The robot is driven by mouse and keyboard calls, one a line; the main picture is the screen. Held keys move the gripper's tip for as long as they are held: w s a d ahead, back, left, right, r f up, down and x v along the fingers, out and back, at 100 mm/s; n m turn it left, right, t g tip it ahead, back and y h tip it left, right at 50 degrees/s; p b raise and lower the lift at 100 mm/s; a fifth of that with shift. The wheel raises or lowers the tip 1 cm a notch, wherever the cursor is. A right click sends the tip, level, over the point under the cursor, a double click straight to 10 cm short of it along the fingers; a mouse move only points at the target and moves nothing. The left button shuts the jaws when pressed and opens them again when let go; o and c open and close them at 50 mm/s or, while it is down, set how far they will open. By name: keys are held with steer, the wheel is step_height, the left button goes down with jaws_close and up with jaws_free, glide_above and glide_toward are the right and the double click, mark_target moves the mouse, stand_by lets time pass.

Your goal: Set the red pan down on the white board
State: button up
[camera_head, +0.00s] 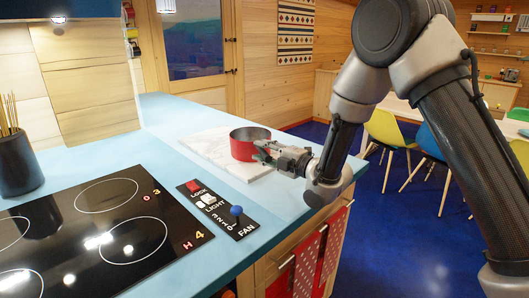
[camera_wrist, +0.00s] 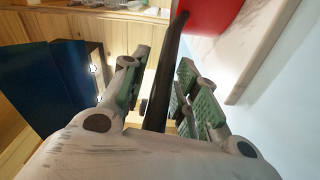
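The red pan (camera_head: 243,150) is at the right part of the white marbled board (camera_head: 205,150) on the blue counter. It looks upright and level, and I see no clear gap under it. In the wrist view the red pan (camera_wrist: 212,14) is at the top, with the white board (camera_wrist: 250,50) to its right. Its dark handle (camera_wrist: 167,75) runs down between the fingers of my gripper (camera_wrist: 163,88). The fingers stand apart around the handle, with a visible gap on the left side. My gripper (camera_head: 264,153) also shows beside the pan in the head view.
A black cooktop (camera_head: 95,230) and a control panel with a blue fan knob (camera_head: 236,211) lie nearer on the counter. A dark utensil pot (camera_head: 17,165) stands at the left. The counter beyond the board is clear. Chairs (camera_head: 385,127) stand at the right.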

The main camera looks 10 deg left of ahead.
steer(key=shift+o, duration=0.5)
steer(key=shift+s+d+f, duration=0.1)
steer(key=shift+f, duration=0.2)
steer(key=v, duration=1.1)
steer(key=w+d+r+m+h, duration=0.1)
steer(key=d+r+m+h, duration=0.15)
steer(key=d, duration=0.35)
steer(key=w+d+r+m+t+h, duration=0.1)
steer(key=d+r+m+h, duration=0.1)
steer(key=d+m+h, duration=0.3)
steer(key=w+d+r+m+h, duration=0.1)
steer(key=d+r+m+h, duration=0.1)
steer(key=d, duration=0.5)
steer(key=s+d+r+m+h, duration=0.3)
steer(key=s+d+m, duration=0.25)
steer(key=d, duration=0.45)
steer(key=s+d+m+g+h, duration=0.1)
steer(key=s+d+m+g, duration=0.1)
steer(key=s, duration=0.6)
steer(key=s+d+r+m+g, duration=0.1)
steer(key=s+d+m+g, duration=0.1)
steer(key=s+d+m, duration=0.2)
steer(key=s+d+m+g+h, duration=0.1)
steer(key=s+m, duration=0.5)
steer(key=s, duration=0.6)
steer(key=shift+s+d+r+m+g+h, duration=0.2)
steer(key=shift+d+r+m+g+h, duration=0.15)
steer(key=shift+d+g, duration=0.55)
